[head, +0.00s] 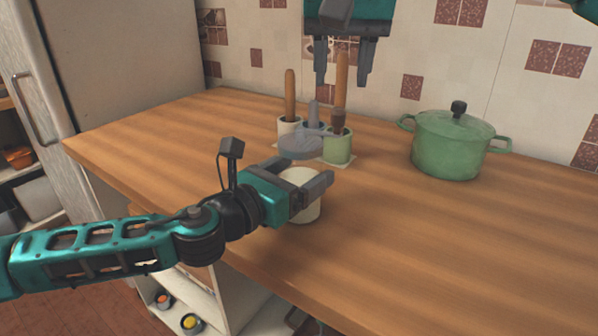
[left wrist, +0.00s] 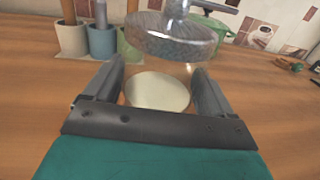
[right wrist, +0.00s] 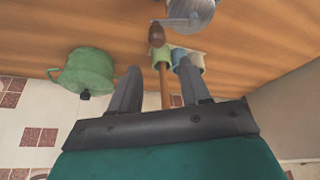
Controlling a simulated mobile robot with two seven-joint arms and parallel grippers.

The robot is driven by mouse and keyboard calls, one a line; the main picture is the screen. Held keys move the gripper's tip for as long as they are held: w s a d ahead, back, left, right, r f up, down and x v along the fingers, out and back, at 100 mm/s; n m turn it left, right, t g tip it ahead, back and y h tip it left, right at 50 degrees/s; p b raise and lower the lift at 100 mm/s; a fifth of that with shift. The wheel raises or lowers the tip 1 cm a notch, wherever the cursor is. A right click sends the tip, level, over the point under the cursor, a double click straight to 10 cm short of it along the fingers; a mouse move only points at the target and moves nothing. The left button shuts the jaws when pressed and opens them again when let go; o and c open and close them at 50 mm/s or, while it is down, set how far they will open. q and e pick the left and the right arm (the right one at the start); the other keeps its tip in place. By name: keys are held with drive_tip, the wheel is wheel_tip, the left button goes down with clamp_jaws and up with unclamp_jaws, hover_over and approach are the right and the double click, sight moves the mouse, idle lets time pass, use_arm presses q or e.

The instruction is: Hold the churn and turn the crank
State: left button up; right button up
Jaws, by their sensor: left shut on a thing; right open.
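The churn looks like a clear jar with cream contents (head: 301,207) under a round grey lid (head: 300,147). It stands upright on the counter. The contents (left wrist: 158,92) and lid (left wrist: 170,42) also show in the left wrist view. The crank is a grey arm on the lid with a brown wooden knob (head: 338,119); the knob also shows in the right wrist view (right wrist: 157,36). My left gripper (head: 311,180) is shut around the jar below the lid, hiding part of it. My right gripper (head: 342,80) is open and empty, pointing down above the knob, apart from it.
Several pots with long-handled tools stand just behind the churn, including a green pot (head: 338,150) and a cream pot (head: 288,126). A lidded green casserole (head: 450,146) stands to the right. The tiled wall is close behind. The counter (head: 430,255) is clear at front right.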

sight(338, 110)
drive_tip(key=shift+f, duration=3)
drive_tip(key=shift+c, duration=0.5)
drive_tip(key=c, duration=0.6)
drive_tip(key=shift+s, duration=0.15)
